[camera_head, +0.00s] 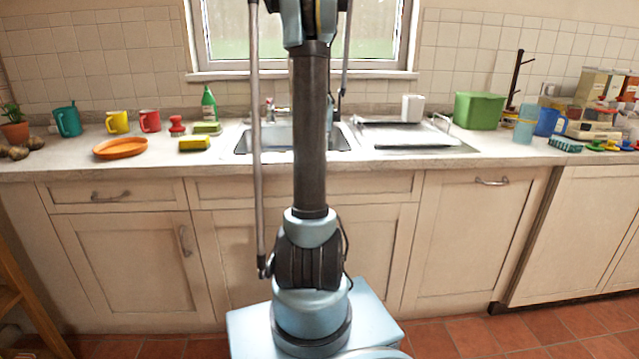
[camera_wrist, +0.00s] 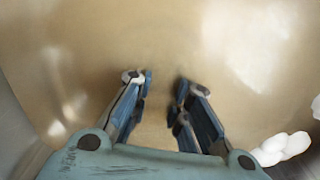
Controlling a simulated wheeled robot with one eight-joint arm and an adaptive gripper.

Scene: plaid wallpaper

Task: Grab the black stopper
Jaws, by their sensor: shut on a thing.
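In the wrist view, my gripper (camera_wrist: 160,80) points at a smooth, tan, shiny surface that looks like the inside of a basin. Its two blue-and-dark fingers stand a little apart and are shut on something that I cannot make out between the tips. I cannot pick out the black stopper for certain in either view. In the head view, the sink (camera_head: 335,138) is set in the counter under the window, partly hidden behind my arm. My gripper is out of sight in the head view.
White rounded things (camera_wrist: 281,147) lie at the right in the wrist view. On the counter, a green bottle (camera_head: 209,105) and yellow sponge (camera_head: 194,143) stand left of the sink. A drainboard (camera_head: 405,136) and green bin (camera_head: 479,111) are at the right. The faucet (camera_head: 270,108) rises behind the sink.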

